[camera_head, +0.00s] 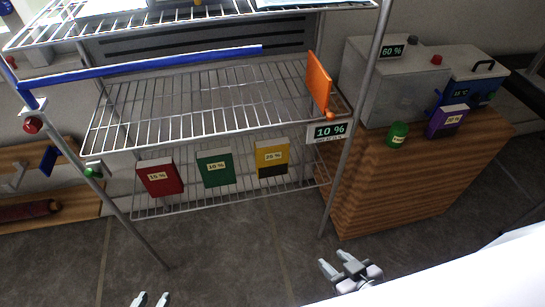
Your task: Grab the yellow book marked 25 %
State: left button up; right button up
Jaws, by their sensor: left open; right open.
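The yellow book (272,150) stands upright on the lower shelf of the wire rack (190,98), at the right end of a row of three books. It has a pale label with a small percentage, hard to read exactly, and a dark lower part. A green book (215,176) marked 10 % and a red book (160,186) marked 15 % stand to its left. My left gripper (151,299) is open and empty at the bottom edge, below the red book. My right gripper (337,263) is open and empty, below and right of the yellow book, apart from it.
The rack's front posts and middle shelf bound the lower shelf. The floor (230,250) in front is clear.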

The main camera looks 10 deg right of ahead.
aim_at(271, 156)
jog(key=i+j+z, duration=0.1)
jog(key=z, duration=0.3)
jog(key=i+j+z, duration=0.2)
jog(key=z, duration=0.15)
jog(key=i+j+z, duration=0.2)
jog(key=z, duration=0.2)
jog(key=i, duration=0.45)
